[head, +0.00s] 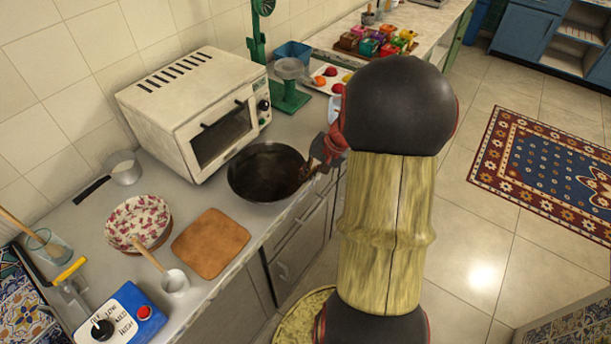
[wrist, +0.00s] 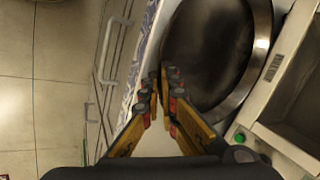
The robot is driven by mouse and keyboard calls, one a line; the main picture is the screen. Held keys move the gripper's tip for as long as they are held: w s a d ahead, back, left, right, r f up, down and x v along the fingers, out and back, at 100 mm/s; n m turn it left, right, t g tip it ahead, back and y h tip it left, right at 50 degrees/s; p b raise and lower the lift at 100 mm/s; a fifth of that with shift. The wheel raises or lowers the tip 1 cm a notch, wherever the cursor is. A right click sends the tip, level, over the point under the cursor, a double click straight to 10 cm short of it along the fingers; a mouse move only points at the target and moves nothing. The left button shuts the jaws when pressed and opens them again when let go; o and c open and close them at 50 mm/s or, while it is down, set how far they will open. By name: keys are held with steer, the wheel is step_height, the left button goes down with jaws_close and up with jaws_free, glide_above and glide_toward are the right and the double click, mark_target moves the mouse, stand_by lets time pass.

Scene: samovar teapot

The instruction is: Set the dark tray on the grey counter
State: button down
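The dark tray (head: 262,165) is a round, deep, wok-like dish with a thin rim. In the head view it is over the front part of the grey counter (head: 95,238), in front of the white oven; I cannot tell whether its underside touches the counter. In the wrist view the dark tray (wrist: 215,50) fills the upper middle, with a shiny rim. My gripper (head: 306,172) is at its right side in the head view. In the wrist view the fingertips of my gripper (wrist: 163,76) are close together, one on each side of the near rim. My arm hides part of the counter.
A white oven (head: 190,115) stands behind the tray. A green scale (head: 289,95) is beyond the oven. Bare counter shows around the board.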

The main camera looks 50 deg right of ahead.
steer(key=c, duration=2.3)
jaws_free()
steer(key=shift+f, duration=0.1)
steer(key=shift+r, duration=0.25)
steer(key=p+v, duration=0.4)
steer(key=v, duration=0.8)
steer(key=w+a+r+n+g, duration=0.1)
steer(key=w+a+r+n, duration=0.2)
steer(key=a, duration=0.5)
steer(key=a+r+n, duration=0.2)
steer(key=a+r, duration=0.3)
steer(key=a, duration=0.4)
steer(key=s+a+r+n, duration=0.1)
steer(key=s+a+n, duration=0.1)
steer(key=a, duration=0.3)
steer(key=s+a+r+n+t+h, duration=0.1)
steer(key=s+a+r+n, duration=0.1)
steer(key=a, duration=0.4)
steer(key=s+a+r+n+h, duration=0.1)
steer(key=s+a+r+n, duration=0.1)
steer(key=a, duration=0.3)
steer(key=shift+s+a+r+n+t, duration=0.2)
steer(key=shift+s+n+t, duration=0.1)
steer(key=shift+s+n, duration=0.45)
